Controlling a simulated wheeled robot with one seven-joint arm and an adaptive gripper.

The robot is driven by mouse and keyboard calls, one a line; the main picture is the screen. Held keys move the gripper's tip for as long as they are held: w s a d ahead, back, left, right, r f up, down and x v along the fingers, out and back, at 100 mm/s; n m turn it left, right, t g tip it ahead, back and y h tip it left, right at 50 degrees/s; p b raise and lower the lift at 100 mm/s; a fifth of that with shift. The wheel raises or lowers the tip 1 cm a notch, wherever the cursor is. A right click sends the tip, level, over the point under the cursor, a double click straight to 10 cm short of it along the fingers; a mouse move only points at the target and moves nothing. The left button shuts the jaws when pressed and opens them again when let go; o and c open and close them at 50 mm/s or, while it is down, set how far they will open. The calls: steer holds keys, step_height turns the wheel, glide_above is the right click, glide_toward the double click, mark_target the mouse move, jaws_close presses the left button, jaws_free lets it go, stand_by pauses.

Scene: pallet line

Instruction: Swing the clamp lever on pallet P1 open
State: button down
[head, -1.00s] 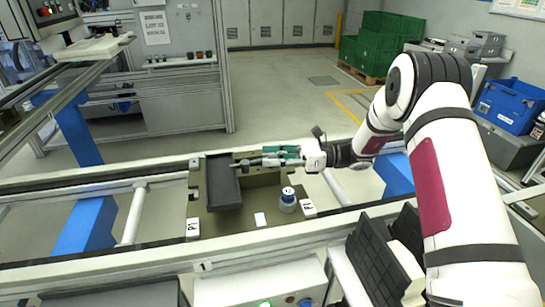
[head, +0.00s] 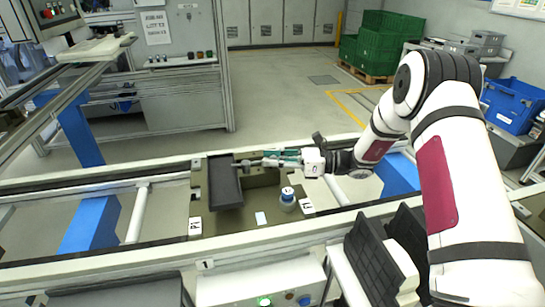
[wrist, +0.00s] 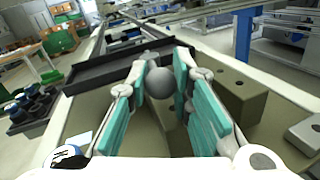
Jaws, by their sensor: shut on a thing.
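Pallet P1 (head: 222,232) is an olive plate on the conveyor, with white P1 labels at its front corners. The clamp lever (head: 247,162) shows as a thin grey piece at the pallet's back, beside a dark tray (head: 225,182). My gripper (head: 266,160) reaches it from the right, low over the pallet. In the wrist view, the teal fingers (wrist: 160,78) are shut on the lever's round grey knob (wrist: 159,84). The lever's arm and pivot are mostly hidden behind the fingers, so its exact angle is unclear.
A blue and white round part (head: 287,199) stands on the pallet's front right. An olive block with holes (wrist: 236,92) is close right of the fingers in the wrist view. The conveyor rail (head: 100,266) runs along the front. Black racks (head: 378,262) stand at front right.

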steer(key=s+m+t+p, duration=0.1)
steer(key=t, duration=0.1)
steer(key=s+m+t+h+p, duration=0.1)
steer(key=t+p, duration=0.1)
steer(key=shift+s+r+m+p, duration=0.2)
steer(key=shift+m+p, duration=0.1)
steer(key=shift+m, duration=0.1)
steer(key=shift+s+a+f+m+t+h+p, duration=0.1)
steer(key=shift+s+m+t+h+p, duration=0.15)
steer(key=shift+m+t+p, duration=0.35)
steer(key=shift+s+a+f+m+t+h+p, duration=0.15)
steer(key=shift+m+t+h+p, duration=0.2)
steer(key=shift+t+p, duration=0.4)
steer(key=shift+r+t, duration=0.1)
steer(key=shift+t, duration=0.15)
steer(key=c, duration=1.4)
jaws_free()
step_height(320, 180, up, 10)
